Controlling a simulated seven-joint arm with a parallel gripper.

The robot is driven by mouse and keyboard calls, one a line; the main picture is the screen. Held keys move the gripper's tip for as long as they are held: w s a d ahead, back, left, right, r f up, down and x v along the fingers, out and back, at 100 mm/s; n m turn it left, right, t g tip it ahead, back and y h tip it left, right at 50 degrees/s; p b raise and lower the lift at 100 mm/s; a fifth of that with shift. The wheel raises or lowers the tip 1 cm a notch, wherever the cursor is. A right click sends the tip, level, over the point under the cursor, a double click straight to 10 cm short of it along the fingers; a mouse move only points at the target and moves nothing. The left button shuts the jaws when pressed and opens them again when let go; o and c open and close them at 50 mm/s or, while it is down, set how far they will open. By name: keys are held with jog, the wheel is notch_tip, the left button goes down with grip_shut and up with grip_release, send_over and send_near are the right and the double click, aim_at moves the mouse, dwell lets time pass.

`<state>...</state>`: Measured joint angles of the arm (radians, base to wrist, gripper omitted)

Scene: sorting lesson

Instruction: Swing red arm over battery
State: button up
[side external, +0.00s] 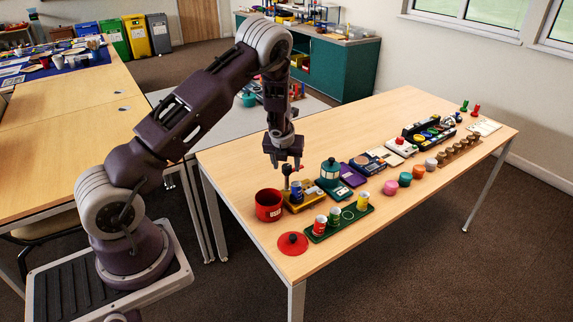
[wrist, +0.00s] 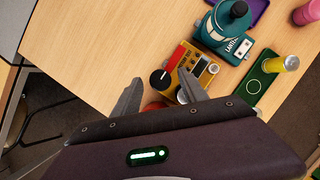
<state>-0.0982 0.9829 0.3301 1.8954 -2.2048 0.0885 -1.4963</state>
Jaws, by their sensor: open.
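A yellow battery tester (side external: 300,203) stands near the left end of the table, beside the red pot. In the wrist view its red arm (wrist: 176,58) slants across the left part of the tester, with a black knob (wrist: 160,79) at its near end. The tester (wrist: 190,62) also carries a small dark display and a round silvery part. I cannot tell which part is the battery; the right finger hides some of the tester. My gripper (side external: 286,166) is open above the tester. In the wrist view the fingers of my gripper (wrist: 161,81) stand either side of the black knob.
The red pot (side external: 268,213) is left of the tester and the red lid (side external: 289,248) lies in front. A green tray (side external: 315,238) with several cans is close by on the right. A teal lantern (side external: 330,172) stands behind the tray. More items line the table (side external: 230,160) rightward.

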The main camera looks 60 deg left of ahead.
jog(key=shift+w+f, duration=0.1)
jog(key=shift+f, duration=0.05)
grip_shut()
